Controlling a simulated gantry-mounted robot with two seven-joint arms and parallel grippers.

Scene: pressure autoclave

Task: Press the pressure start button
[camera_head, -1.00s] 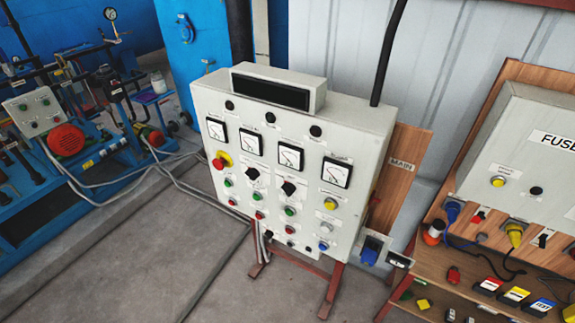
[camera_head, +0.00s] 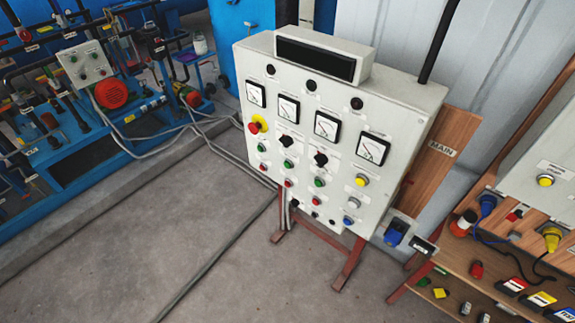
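The white control panel (camera_head: 300,130) stands on a red metal frame in the middle of the head view. It carries several dials, black rotary knobs, and green and red push buttons, such as a green button (camera_head: 288,164) and a red button (camera_head: 289,183). A red emergency knob (camera_head: 254,127) on a yellow base sits at its left, and a yellow button (camera_head: 361,180) at its right. The labels are too small to read, so I cannot tell which button is the pressure start button. Neither of my grippers is in view.
Blue machinery with a red motor (camera_head: 111,94) and a small grey box with buttons (camera_head: 86,64) stands at left. A wooden shelf with plugs and a fuse box (camera_head: 545,143) stands at right. Cables run across the floor. Concrete floor (camera_head: 130,245) in front is mostly clear.

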